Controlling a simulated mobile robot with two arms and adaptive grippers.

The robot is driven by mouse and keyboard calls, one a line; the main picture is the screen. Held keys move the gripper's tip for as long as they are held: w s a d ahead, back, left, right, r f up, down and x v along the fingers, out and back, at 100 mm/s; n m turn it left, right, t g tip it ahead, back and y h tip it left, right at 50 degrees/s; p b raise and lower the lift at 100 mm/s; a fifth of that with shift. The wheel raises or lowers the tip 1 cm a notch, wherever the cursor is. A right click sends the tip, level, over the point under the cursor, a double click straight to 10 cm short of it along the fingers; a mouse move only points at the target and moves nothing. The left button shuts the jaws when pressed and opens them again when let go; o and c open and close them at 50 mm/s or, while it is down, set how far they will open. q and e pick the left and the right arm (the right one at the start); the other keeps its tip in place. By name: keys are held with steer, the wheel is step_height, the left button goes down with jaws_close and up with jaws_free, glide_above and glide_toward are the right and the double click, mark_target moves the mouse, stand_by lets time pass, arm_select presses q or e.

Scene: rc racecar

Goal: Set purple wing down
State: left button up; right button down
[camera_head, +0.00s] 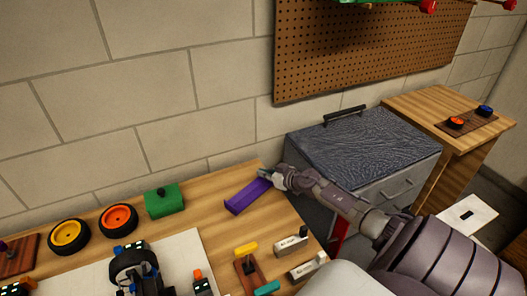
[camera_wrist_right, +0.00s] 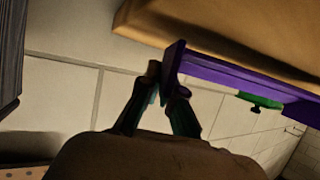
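The purple wing (camera_head: 246,197) is a long bar with an upright end plate, at the back right corner of the wooden table (camera_head: 222,240). In the right wrist view the purple wing (camera_wrist_right: 235,76) runs off to the right, close to the wooden surface. My right gripper (camera_head: 269,177) is at the wing's right end. In the wrist view the fingertips of my right gripper (camera_wrist_right: 167,92) close around the end plate. I cannot tell whether the wing rests on the wood or hangs just above it. My left gripper is not in view.
A green block (camera_head: 164,201) and orange (camera_head: 118,220) and yellow-centred (camera_head: 69,236) wheels stand along the back. A dark car assembly (camera_head: 134,266) sits on a white mat (camera_head: 186,248). Small tools (camera_head: 292,243) lie in front. A grey cabinet (camera_head: 362,140) stands right of the table.

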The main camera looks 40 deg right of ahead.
steer(key=shift+f, duration=0.5)
steer(key=c, duration=1.8)
jaws_free()
steer(key=shift+f, duration=0.1)
steer(key=o, duration=0.5)
